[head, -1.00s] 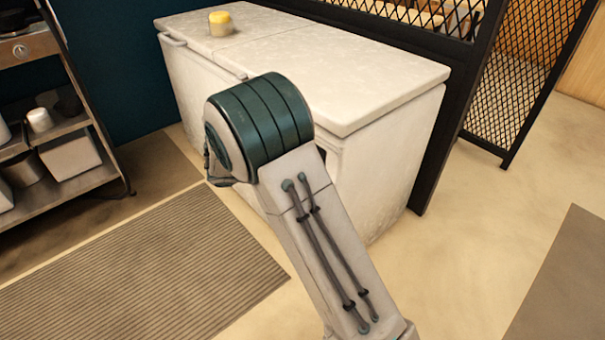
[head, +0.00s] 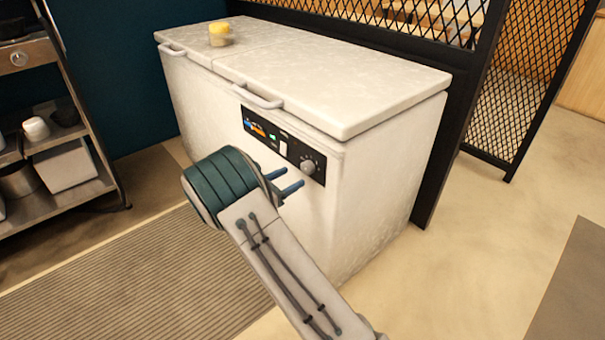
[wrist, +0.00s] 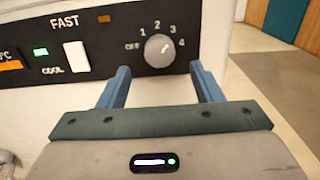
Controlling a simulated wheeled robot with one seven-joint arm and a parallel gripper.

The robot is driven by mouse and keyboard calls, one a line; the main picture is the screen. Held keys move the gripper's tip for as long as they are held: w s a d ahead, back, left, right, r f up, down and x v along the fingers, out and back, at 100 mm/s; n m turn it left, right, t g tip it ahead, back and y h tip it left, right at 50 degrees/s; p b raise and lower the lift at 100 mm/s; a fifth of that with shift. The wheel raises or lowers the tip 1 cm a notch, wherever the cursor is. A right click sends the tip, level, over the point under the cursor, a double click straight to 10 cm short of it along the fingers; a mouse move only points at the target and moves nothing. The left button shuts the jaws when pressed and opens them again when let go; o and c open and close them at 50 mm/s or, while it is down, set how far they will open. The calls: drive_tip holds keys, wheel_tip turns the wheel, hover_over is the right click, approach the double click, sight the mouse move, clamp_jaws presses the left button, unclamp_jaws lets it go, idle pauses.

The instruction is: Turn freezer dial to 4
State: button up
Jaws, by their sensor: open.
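The freezer dial (wrist: 158,51) is a round grey knob on a black panel, marked OFF, 1, 2, 3 and 4. Its pale pointer mark slants to the upper right, towards the 3 and 4; I cannot tell exactly which. In the head view the dial (head: 308,167) sits at the right end of the control panel (head: 262,137) on the white chest freezer (head: 365,190). My gripper (wrist: 160,70) is open and empty, its blue fingers pointing at the panel, one either side of the dial and slightly below it. In the head view my gripper (head: 292,179) appears just short of the panel.
A FAST COOL switch (wrist: 75,47) and a green light (wrist: 41,52) are left of the dial. A lid handle (head: 257,96) juts out above the panel. A yellow-lidded jar (head: 219,35) stands on the freezer. A steel shelf (head: 60,120) is at left; the floor in front is open.

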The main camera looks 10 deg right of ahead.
sight(304, 170)
drive_tip(key=x, duration=0.6)
drive_tip(key=shift+b, duration=0.3)
drive_tip(key=c, duration=1)
